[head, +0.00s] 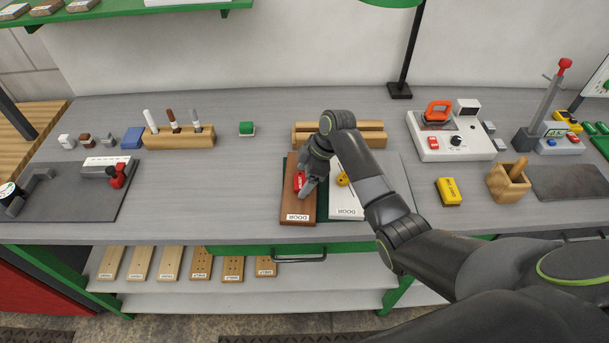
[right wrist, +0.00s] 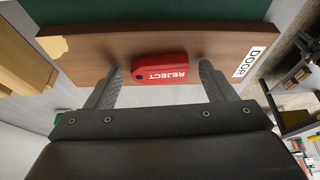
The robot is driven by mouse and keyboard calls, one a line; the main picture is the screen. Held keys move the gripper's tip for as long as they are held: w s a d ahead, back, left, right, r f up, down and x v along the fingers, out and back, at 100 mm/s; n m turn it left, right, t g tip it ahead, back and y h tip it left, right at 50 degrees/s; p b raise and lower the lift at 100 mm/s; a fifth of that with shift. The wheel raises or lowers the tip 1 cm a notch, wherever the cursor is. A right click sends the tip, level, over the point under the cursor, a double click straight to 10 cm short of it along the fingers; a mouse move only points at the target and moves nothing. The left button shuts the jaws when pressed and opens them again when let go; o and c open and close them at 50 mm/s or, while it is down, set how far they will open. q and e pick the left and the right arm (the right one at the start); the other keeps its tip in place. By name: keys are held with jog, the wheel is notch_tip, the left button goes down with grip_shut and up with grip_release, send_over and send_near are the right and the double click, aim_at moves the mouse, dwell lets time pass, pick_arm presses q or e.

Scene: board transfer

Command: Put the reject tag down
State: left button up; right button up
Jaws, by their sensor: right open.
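The red reject tag (head: 299,182) lies on the brown board labelled DOOR (head: 298,208). In the right wrist view the tag (right wrist: 160,68) rests flat on the brown board (right wrist: 100,48), its REJECT lettering visible. My right gripper (head: 306,188) is over the brown board at the tag. Its two fingers (right wrist: 163,84) are spread apart, one towards each end of the tag, with gaps between them and the tag. In the head view my gripper and wrist partly cover the tag and board. My left gripper is not in view.
A white board labelled DOOR (head: 345,205) lies right of the brown one on a green mat. A wooden rack (head: 372,139) stands behind. A yellow block (head: 448,192) and a wooden box (head: 508,184) are to the right.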

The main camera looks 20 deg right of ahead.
jog(key=b+v, duration=0.3)
jog(key=v, duration=0.9)
jog(key=shift+s, duration=0.1)
